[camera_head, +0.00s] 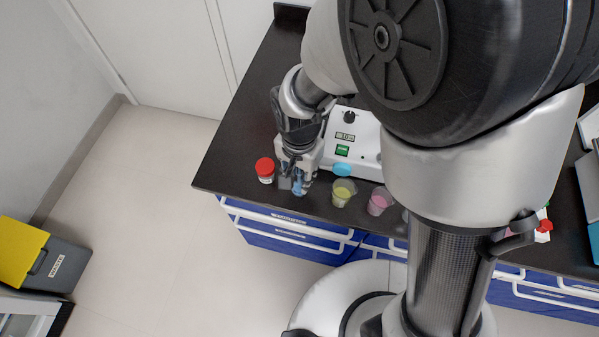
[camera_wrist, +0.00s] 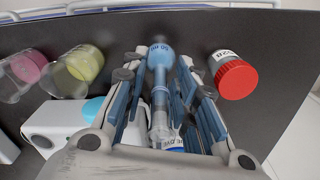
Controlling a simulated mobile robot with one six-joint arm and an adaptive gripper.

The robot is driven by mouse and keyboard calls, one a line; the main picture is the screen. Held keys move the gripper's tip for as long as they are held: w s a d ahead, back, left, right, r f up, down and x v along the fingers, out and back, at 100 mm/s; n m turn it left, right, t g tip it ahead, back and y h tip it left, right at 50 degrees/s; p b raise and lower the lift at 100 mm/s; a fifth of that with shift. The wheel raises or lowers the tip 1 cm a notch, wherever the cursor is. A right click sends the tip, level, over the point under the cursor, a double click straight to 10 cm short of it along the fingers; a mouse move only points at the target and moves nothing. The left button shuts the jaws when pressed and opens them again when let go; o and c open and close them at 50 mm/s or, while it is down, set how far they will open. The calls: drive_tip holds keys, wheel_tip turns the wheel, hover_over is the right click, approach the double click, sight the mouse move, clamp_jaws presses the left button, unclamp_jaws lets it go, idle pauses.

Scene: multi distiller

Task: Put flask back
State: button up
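The flask (camera_wrist: 160,57) has a round bulb with blue liquid and a clear neck that runs back between my fingers. It also shows as a small blue shape (camera_head: 299,188) near the left front of the black bench. My gripper (camera_wrist: 164,62) points down, with its fingertips close on both sides of the bulb, and appears shut on it. In the head view my gripper (camera_head: 297,182) is low over the bench. The arm partly hides the flask there, and I cannot tell if its base touches the bench.
A red-capped jar (camera_head: 265,170) stands close left of my gripper. A yellow beaker (camera_head: 343,191) and a pink beaker (camera_head: 379,201) stand to its right. The bench's front edge (camera_head: 215,193) is near. My arm hides much of the bench.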

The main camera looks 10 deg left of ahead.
wheel_tip(320, 180, up, 12)
drive_tip(key=p, duration=0.4)
drive_tip(key=shift+r, duration=0.15)
drive_tip(key=shift+d+r, duration=0.15)
drive_tip(key=shift+r, duration=0.05)
drive_tip(key=s+d+r+n+t, duration=0.2)
drive_tip(key=s+d+r, duration=0.2)
drive_tip(key=d+r, duration=0.3)
drive_tip(key=s+d+r+n+t, duration=0.2)
drive_tip(key=s+d+r, duration=0.3)
drive_tip(key=d, duration=0.8)
drive_tip(key=shift+s+r+t, duration=0.15)
drive_tip(key=shift+r+t, duration=0.15)
drive_tip(key=shift+r, duration=0.6)
drive_tip(key=shift+d, duration=0.1)
